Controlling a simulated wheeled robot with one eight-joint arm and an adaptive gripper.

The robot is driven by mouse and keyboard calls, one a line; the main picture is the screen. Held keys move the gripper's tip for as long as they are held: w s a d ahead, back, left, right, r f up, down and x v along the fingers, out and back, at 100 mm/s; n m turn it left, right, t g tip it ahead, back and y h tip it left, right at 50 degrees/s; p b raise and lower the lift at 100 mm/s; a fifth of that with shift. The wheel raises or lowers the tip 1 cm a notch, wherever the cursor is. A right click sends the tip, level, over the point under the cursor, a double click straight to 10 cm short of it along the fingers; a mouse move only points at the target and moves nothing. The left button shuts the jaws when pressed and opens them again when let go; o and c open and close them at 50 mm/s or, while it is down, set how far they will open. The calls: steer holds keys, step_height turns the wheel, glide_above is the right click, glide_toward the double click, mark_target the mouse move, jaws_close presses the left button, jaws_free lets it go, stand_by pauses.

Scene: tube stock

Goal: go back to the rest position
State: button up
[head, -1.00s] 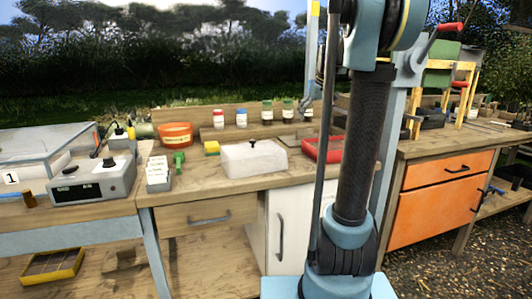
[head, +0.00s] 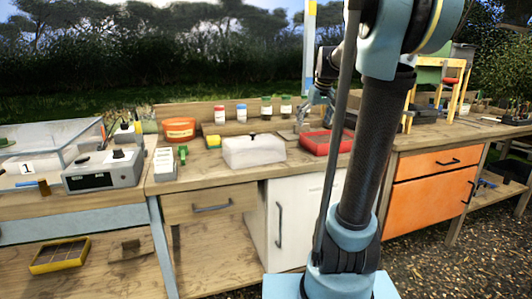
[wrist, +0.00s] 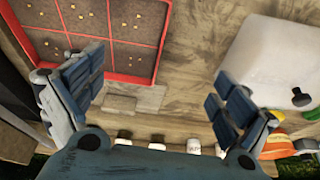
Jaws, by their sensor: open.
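In the head view my gripper (head: 312,112) hangs over the back of the bench, by the red tray, partly hidden by my arm. The red-rimmed tray (wrist: 153,70), with a divided brown inside, lies left of the fingers in the wrist view; it also shows in the head view (head: 312,146). The white lidded box (wrist: 262,68) lies to the right of the fingers, apart from them.
Several capped bottles (head: 242,114) stand along the back of the bench. An orange drawer cabinet (head: 433,164) stands to the right.

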steer(key=s+f+m, duration=0.1)
steer(key=s+f, duration=0.6)
steer(key=s, duration=0.4)
steer(key=s+f+m+g, duration=0.1)
steer(key=s+f, duration=0.7)
steer(key=s, duration=0.3)
steer(key=s+f+h, duration=0.1)
steer(key=s+f, duration=0.7)
steer(key=s, duration=0.3)
steer(key=shift+a+f+m+g, duration=0.15)
steer(key=shift+a+m+g, duration=0.15)
steer(key=shift+m+g, duration=0.1)
steer(key=shift+w, duration=0.1)
steer(key=shift+w+f, duration=0.2)
steer(key=shift+w, duration=0.15)
